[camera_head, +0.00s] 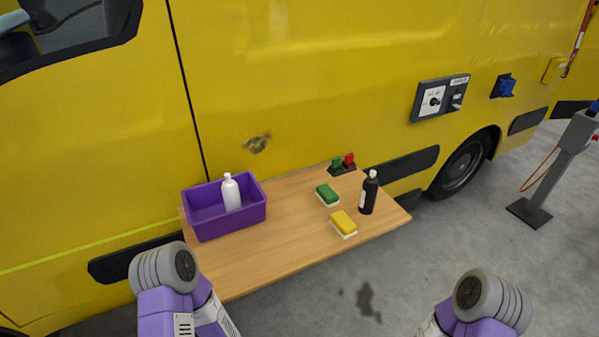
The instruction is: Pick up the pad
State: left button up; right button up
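Two pads lie flat on the wooden table. The yellow pad (343,222) with a pale underside is near the front right of the table. The green pad (326,193), also with a pale underside, lies behind it and slightly to the left. They are apart from each other. Only links of my two arms show, at the bottom left and bottom right of the view, clear of both pads. Neither gripper is visible.
The wooden table (281,240) stands against a yellow van (300,80). A purple bin (215,221) on its left holds a white bottle (231,193). A black bottle (368,194) stands right of the pads. Green and red switches (343,162) sit behind. The table's front middle is clear.

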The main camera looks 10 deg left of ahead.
aim_at(324, 192)
jog(key=z, duration=1.45)
jog(key=i, duration=2)
jog(key=u, duration=3.25)
